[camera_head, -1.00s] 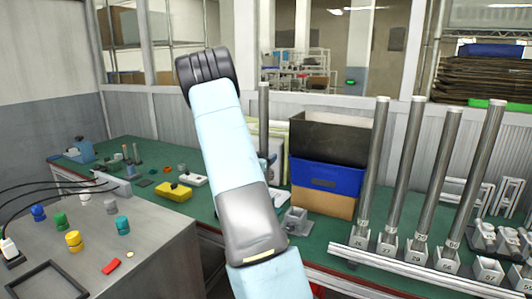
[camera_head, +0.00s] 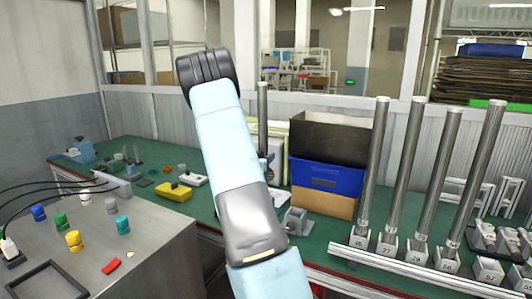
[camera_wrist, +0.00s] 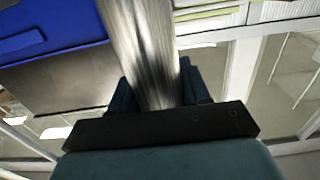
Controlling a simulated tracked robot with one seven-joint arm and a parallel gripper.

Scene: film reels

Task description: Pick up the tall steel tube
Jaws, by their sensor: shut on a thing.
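A tall steel tube (camera_head: 263,118) stands about upright behind my light blue arm in the head view. Its lower part is hidden there, so I cannot tell whether its foot touches the bench. In the wrist view the brushed tube (camera_wrist: 143,45) runs between the dark blue fingers of my gripper (camera_wrist: 158,90). The gripper is shut on it. In the head view only a bit of the gripper (camera_head: 266,166) shows beside the arm. More tall steel tubes (camera_head: 408,165) stand in numbered grey holders at the right.
A grey block (camera_head: 296,222) sits on the green bench right of my arm. Behind it are stacked blue (camera_head: 326,176), black (camera_head: 331,137) and cardboard boxes. A white rail (camera_head: 395,265) edges the rack. Small parts and a yellow box (camera_head: 174,192) lie at left.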

